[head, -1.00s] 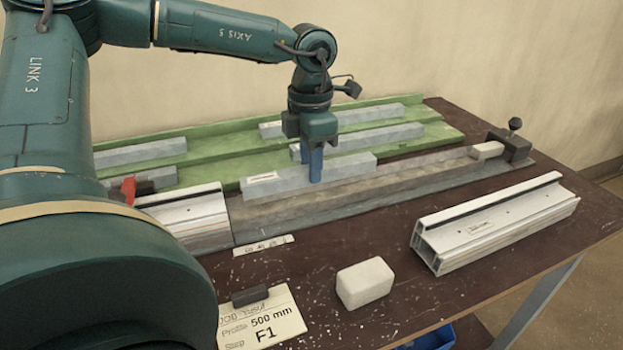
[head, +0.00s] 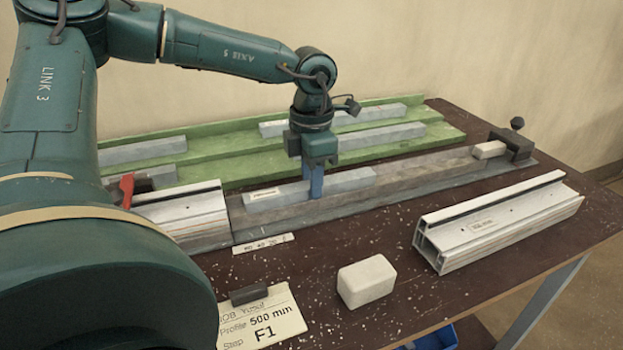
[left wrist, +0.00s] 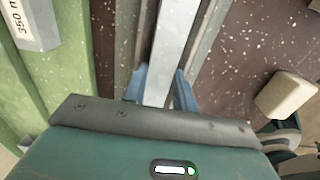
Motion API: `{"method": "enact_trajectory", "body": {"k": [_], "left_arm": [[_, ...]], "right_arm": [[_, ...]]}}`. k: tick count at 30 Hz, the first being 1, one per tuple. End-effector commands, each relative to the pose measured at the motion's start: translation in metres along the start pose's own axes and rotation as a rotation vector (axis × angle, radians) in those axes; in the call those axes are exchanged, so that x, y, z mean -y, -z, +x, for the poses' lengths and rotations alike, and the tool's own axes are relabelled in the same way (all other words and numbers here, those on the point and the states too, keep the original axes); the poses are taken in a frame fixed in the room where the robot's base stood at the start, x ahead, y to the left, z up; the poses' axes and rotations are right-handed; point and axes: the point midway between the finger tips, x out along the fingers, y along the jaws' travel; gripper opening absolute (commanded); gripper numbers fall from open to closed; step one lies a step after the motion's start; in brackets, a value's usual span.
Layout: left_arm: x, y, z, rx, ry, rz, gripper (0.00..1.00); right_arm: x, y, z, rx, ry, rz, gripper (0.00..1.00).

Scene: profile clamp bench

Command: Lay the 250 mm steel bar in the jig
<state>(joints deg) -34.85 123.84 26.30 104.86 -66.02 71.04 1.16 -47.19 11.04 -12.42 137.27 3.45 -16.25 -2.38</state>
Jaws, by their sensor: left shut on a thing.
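The steel bar (head: 345,181) is pale grey, with a white label near its left end. My left gripper (head: 316,190) is shut on it near its middle, fingers pointing down. The bar lies lengthwise along the jig (head: 400,178), a long grey channel, at its left part. It looks down in the channel, but I cannot tell whether it rests on the floor of it. In the left wrist view the bar (left wrist: 172,45) runs between the blue fingers (left wrist: 160,92), parallel to the channel walls. My right gripper is not in view.
A green rack (head: 215,170) with several grey bars stands behind the jig. A dark clamp (head: 515,146) and pale block (head: 489,150) are at the jig's right end. A red lever (head: 127,189) and profile piece (head: 185,215) are left. A profile (head: 495,222) and white block (head: 366,281) lie in front.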

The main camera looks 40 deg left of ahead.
Motion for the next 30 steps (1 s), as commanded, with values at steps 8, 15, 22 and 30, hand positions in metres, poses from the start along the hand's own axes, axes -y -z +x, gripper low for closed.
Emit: {"method": "enact_trajectory", "body": {"k": [8,15,22,30], "left_arm": [[0.001,0.003,0.010,-0.010,0.008,-0.001,0.30],[0.002,0.004,0.007,-0.013,0.011,0.000,0.45],[0.001,0.002,-0.024,-0.007,0.007,-0.001,0.49],[0.000,0.000,-0.089,-0.004,0.002,0.000,0.49]], "right_arm": [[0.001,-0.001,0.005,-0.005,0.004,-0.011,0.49],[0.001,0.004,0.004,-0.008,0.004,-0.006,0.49],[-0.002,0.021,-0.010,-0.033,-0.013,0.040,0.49],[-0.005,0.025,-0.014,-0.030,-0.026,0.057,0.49]]}}
